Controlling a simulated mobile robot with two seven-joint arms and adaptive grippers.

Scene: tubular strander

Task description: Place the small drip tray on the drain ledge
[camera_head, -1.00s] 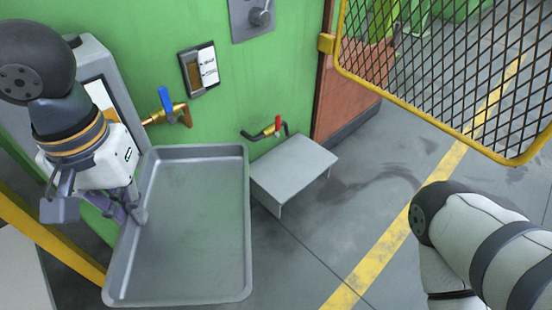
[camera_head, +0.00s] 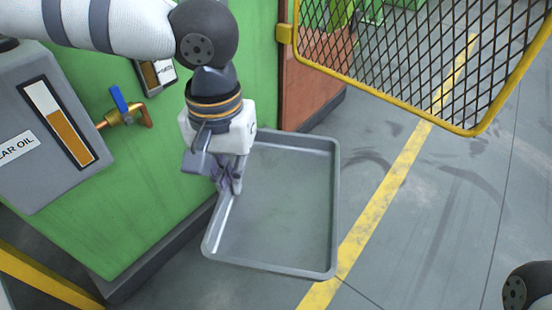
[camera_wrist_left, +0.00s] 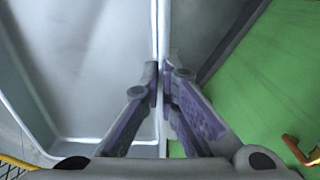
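The drip tray (camera_head: 290,262) is a shallow grey rectangular pan with a raised rim. My left gripper (camera_head: 230,185) is shut on its left wall and holds it roughly level. In the left wrist view the purple fingers (camera_wrist_left: 161,82) pinch the tray's wall, with the inside of the tray (camera_wrist_left: 95,75) on the left of the picture. The grey ledge seen on the green wall earlier is now hidden behind the tray and my left gripper, so I cannot tell whether they touch. My right gripper is out of view.
A brass valve with a blue handle (camera_head: 124,108) sticks out of the green cabinet (camera_head: 135,220) beside a grey gear oil box (camera_head: 35,160). A yellow-framed mesh guard (camera_head: 420,60) hangs at upper right. The grey floor (camera_head: 430,230) at right is clear.

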